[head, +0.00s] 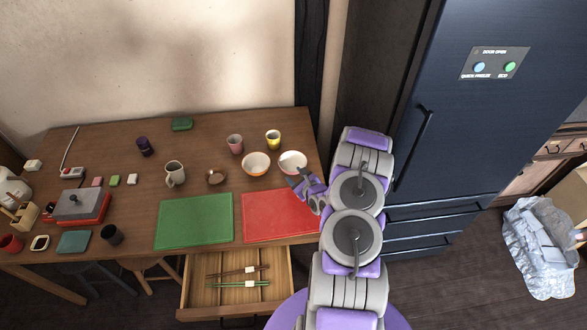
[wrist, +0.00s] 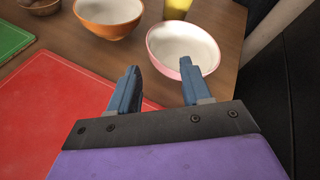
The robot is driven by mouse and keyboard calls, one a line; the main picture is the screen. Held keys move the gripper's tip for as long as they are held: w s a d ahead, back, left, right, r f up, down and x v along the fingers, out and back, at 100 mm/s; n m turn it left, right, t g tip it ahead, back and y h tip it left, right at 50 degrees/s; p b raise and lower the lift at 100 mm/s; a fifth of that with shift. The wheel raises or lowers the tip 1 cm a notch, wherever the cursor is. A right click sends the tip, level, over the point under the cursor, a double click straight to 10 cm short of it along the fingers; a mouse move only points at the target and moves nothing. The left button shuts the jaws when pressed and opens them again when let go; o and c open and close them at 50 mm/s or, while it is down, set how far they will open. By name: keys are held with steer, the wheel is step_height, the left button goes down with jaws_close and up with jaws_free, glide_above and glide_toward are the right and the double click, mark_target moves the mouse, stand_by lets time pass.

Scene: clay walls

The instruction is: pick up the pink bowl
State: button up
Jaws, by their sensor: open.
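The pink bowl (wrist: 184,48) has a white inside and a pink rim and stands upright on the wooden table. In the head view the pink bowl (head: 292,162) is near the table's right end, just beyond the red board. My gripper (wrist: 160,82) is open and empty, its two fingers pointing at the bowl. The right fingertip overlaps the bowl's near rim in the wrist view; I cannot tell whether it touches. In the head view my gripper (head: 299,180) is at the bowl's near side, and partly covers it.
An orange bowl (head: 256,164) stands just left of the pink bowl. A yellow cup (head: 273,139) and a pink cup (head: 235,144) stand behind. Red (head: 275,218) and green (head: 194,222) boards lie in front. An open drawer (head: 237,290) juts out below; a dark fridge (head: 470,110) stands right.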

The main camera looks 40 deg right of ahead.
glide_toward(281, 165)
steer(key=x, duration=0.2)
steer(key=shift+w+a+f+b, duration=0.1)
steer(key=shift+w+f+b, duration=0.1)
steer(key=shift+w+b, duration=0.15)
steer(key=x, duration=0.4)
steer(key=shift+w+d+f+b, duration=0.15)
steer(key=shift+d+f+b, duration=0.15)
steer(key=shift+d, duration=0.1)
steer(key=shift+w, duration=0.4)
steer(key=shift+a, duration=0.25)
steer(key=shift+r, duration=0.1)
steer(key=shift+c, duration=0.3)
steer(key=shift+d, duration=0.2)
steer(key=c, duration=0.6)
jaws_close()
steer(key=shift+a, duration=0.1)
